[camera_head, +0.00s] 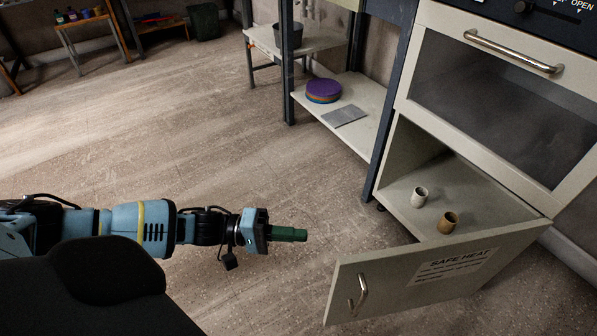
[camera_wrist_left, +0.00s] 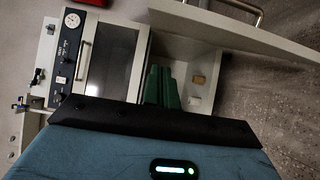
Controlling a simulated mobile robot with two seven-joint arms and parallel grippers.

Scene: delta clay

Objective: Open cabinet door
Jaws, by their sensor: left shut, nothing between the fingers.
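The cabinet door (camera_head: 420,283) stands swung open at the lower right of the head view, with a metal handle (camera_head: 358,292) near its left end and a "SAFE HEAT" label. The open cabinet (camera_head: 400,157) shows two small cups inside, one white (camera_head: 419,196) and one brown (camera_head: 448,222). My left gripper (camera_head: 305,235) has green fingers that are shut and empty. It is left of the door, apart from it. In the left wrist view the fingers (camera_wrist_left: 162,87) are together, and the open door (camera_wrist_left: 235,32) shows at the top right. My right gripper is not seen.
Above the compartment is a glass-fronted section (camera_head: 500,105) with a bar handle (camera_head: 512,52). A shelf rack (camera_head: 365,125) holding purple discs (camera_head: 323,90) and a grey plate (camera_head: 344,116) stands left of the cabinet. The floor (camera_head: 190,130) is clear around my left arm.

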